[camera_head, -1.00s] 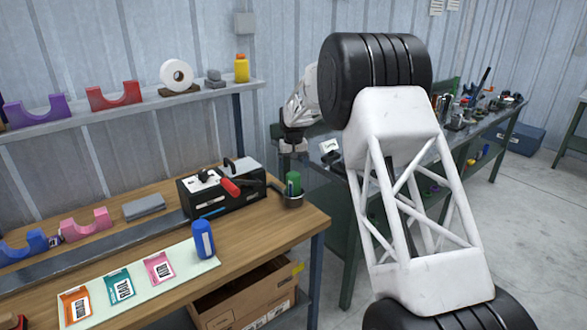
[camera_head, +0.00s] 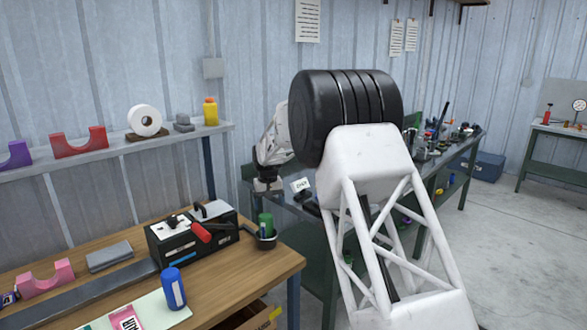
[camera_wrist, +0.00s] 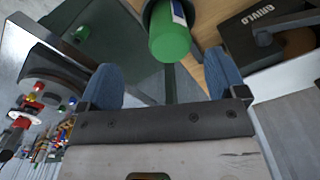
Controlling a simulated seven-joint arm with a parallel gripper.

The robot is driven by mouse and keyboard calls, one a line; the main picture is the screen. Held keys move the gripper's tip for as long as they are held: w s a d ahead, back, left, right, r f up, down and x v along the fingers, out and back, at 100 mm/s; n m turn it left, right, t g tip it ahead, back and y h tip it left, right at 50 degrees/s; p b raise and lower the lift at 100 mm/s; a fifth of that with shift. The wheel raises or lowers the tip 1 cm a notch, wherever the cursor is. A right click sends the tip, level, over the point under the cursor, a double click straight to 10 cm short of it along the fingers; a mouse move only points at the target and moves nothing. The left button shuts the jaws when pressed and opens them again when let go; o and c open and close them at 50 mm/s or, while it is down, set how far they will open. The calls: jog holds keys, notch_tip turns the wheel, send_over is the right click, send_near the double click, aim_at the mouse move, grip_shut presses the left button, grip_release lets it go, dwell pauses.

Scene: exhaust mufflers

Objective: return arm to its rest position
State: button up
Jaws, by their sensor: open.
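My gripper (camera_wrist: 166,88) shows in the wrist view, with its two blue-padded fingers spread apart and nothing between them. Beyond the fingers in that view is a green cylinder (camera_wrist: 170,42) in a dark holder. In the head view my white arm with its black joint stands at centre right. The end of my arm (camera_head: 266,170) is partly hidden behind the black joint, and its fingers cannot be made out there. It is above and behind the workbench's right side.
The wooden workbench (camera_head: 262,277) carries a black toolbox (camera_head: 186,246), a dark cup (camera_head: 265,241) with a green item, a blue bottle (camera_head: 174,290) and a pink cradle (camera_head: 45,280). A shelf (camera_head: 100,151) is behind. A cluttered green bench (camera_head: 465,158) is at right, beside open floor.

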jog(key=s+d+r+m, duration=0.1)
jog(key=s+d+r, duration=0.55)
jog(key=s, duration=0.35)
jog(key=s+d+r+t, duration=0.1)
jog(key=s+d+r, duration=0.55)
jog(key=s, duration=0.35)
jog(key=s+d+r+m, duration=0.1)
jog(key=s+d+r, duration=0.55)
jog(key=s, duration=0.35)
jog(key=s+d+f, duration=0.2)
jog(key=s+d, duration=0.1)
jog(key=s, duration=0.9)
jog(key=s+d+f+m+t, duration=0.1)
jog(key=s+d, duration=0.3)
jog(key=s, duration=0.8)
jog(key=s+d+f, duration=0.3)
jog(key=s, duration=0.8)
jog(key=shift+s+d+m+t, duration=0.3)
jog(key=shift+s+d+m, duration=0.1)
jog(key=shift+r, duration=0.1)
